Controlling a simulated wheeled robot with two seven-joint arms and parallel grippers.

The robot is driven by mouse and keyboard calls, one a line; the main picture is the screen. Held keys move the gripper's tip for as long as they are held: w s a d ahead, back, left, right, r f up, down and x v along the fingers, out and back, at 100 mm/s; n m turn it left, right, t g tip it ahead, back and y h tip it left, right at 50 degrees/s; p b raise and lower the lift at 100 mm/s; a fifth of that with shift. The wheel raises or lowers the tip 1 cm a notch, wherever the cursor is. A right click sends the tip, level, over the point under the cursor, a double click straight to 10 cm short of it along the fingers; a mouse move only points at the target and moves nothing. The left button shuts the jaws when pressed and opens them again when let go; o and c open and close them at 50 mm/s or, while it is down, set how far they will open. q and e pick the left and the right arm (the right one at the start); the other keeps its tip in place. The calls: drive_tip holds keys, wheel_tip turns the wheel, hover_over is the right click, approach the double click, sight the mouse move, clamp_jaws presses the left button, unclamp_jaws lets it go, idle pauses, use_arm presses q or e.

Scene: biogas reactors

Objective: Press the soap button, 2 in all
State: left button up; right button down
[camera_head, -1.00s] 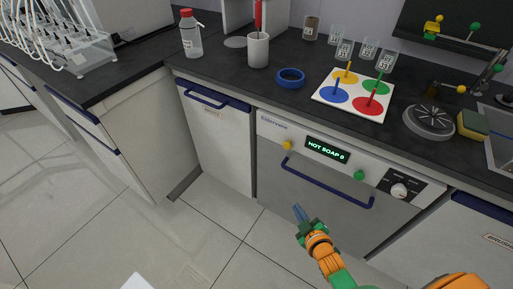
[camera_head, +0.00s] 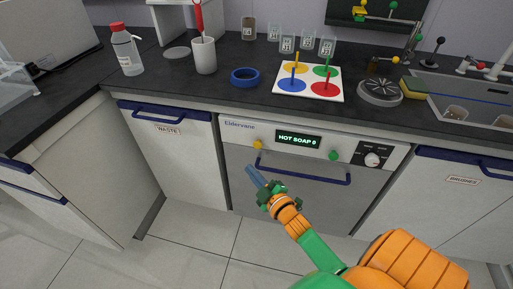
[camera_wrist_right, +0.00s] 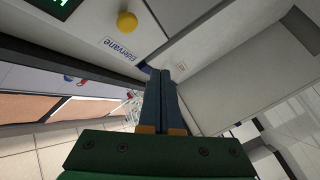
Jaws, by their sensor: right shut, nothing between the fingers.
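The dishwasher (camera_head: 290,190) has a light front panel with a dark display (camera_head: 298,140) reading "HOT SOAP 0". A yellow button (camera_head: 257,144) is left of the display and a green button (camera_head: 333,155) right of it. I cannot tell from labels which button is for soap. My right gripper (camera_head: 250,170) is shut and empty, its blue fingers in front of the machine just below the yellow button. In the right wrist view the yellow button (camera_wrist_right: 127,22) shows beyond and left of the fingertips (camera_wrist_right: 161,72), apart from them. My left gripper is not in view.
A blue door handle (camera_head: 305,178) sticks out below the panel, close to my right fingers. A dial (camera_head: 372,160) is at the panel's right. The counter above holds a blue ring (camera_head: 245,77), a mug (camera_head: 204,56) and a colored-disc board (camera_head: 310,92).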

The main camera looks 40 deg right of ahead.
sight(255, 146)
drive_tip(key=w+d+b, duration=0.2)
drive_tip(key=w+d, duration=0.2)
drive_tip(key=d, duration=0.1)
drive_tip(key=shift+w+b, duration=0.2)
drive_tip(key=shift+b, duration=0.1)
drive_tip(key=shift+w+d, duration=0.1)
drive_tip(key=shift+d, duration=0.1)
idle(1.7)
drive_tip(key=shift+w+d, duration=0.15)
drive_tip(key=shift+d, duration=0.05)
drive_tip(key=shift+w+d+b, duration=0.55)
drive_tip(key=shift+d+b, duration=0.1)
idle(1.1)
drive_tip(key=shift+s+a+p, duration=0.8)
drive_tip(key=shift+s+a, duration=0.05)
drive_tip(key=shift+a, duration=0.1)
